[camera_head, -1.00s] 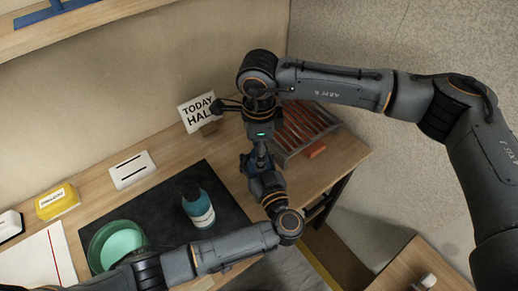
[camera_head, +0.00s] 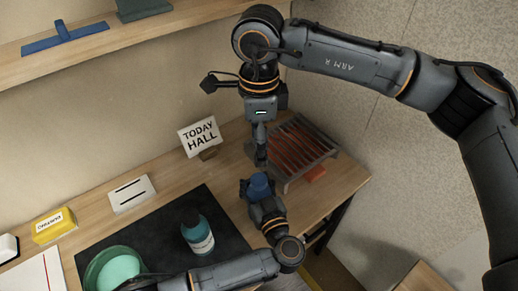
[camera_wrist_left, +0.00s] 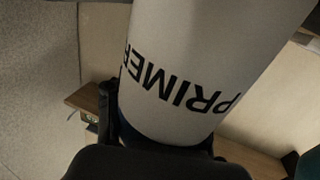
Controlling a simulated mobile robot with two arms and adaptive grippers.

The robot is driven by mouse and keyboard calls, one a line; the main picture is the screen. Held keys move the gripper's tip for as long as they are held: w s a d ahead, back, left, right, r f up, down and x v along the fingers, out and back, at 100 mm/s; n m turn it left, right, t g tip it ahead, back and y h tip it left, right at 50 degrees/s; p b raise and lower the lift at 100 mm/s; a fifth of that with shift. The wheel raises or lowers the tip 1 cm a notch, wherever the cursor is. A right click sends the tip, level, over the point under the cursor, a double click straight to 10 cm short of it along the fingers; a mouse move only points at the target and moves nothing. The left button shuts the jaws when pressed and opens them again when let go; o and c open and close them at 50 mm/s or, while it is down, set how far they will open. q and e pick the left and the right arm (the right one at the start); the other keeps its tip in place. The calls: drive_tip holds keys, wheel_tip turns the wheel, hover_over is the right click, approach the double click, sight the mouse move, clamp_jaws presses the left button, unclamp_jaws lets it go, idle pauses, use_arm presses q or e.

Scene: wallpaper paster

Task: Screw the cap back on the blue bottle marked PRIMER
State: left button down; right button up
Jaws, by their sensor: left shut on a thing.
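My left gripper (camera_head: 258,190) is shut on a blue bottle (camera_head: 260,183) near the front right of the table. In the left wrist view, the bottle's white label (camera_wrist_left: 205,65) reads PRIMER upside down and fills much of the picture. The bottle's top is out of that view. In the head view the bottle's upper end looks blue, but it is too small to tell whether a cap is on it. My right gripper (camera_head: 259,158) points down just above and behind the bottle, apart from it; its fingers are too small to tell open from shut.
A teal bottle (camera_head: 197,236) and a green bowl (camera_head: 112,270) stand on a dark mat (camera_head: 150,240). A rack (camera_head: 300,150) stands behind right of my grippers, with a TODAY HALL sign (camera_head: 201,137) to the left. A yellow box (camera_head: 54,226) is at left.

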sight(259, 198)
use_arm(q)
drive_tip(key=shift+c, duration=2.2)
unclamp_jaws()
drive_tip(key=v, duration=1.2)
